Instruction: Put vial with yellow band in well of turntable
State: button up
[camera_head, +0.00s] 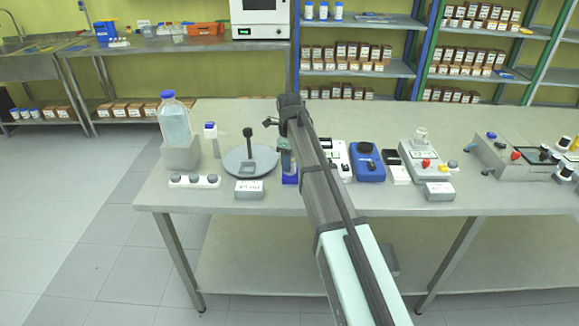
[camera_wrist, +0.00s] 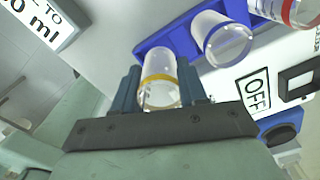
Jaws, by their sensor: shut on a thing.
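The vial with the yellow band (camera_wrist: 160,78) is clear and stands between the two dark fingers of my gripper (camera_wrist: 162,88) in the wrist view. The fingers are shut on it. In the head view my gripper (camera_head: 287,158) is above the blue rack (camera_head: 290,180), and the vial is too small to make out. The turntable (camera_head: 234,164) is a grey disc just left of the gripper.
A dark upright handle (camera_head: 248,140) rises at the turntable. A sign block (camera_head: 249,189) stands in front. A blue-capped bottle (camera_head: 174,122) is left; devices stand right.

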jog(key=r, duration=0.7)
jog(key=shift+a+r, duration=0.15)
jog(key=shift+a, duration=0.15)
jog(key=w+a+f, duration=0.1)
jog(key=w+a, duration=0.1)
jog(key=a, duration=1.2)
jog(key=shift+w+a, duration=0.2)
jog(key=shift+f, duration=1.95)
jog(key=shift+f, duration=1.55)
jog(key=o, duration=1.4)
jog(key=shift+w+r, duration=0.15)
jog(key=shift+r, duration=0.05)
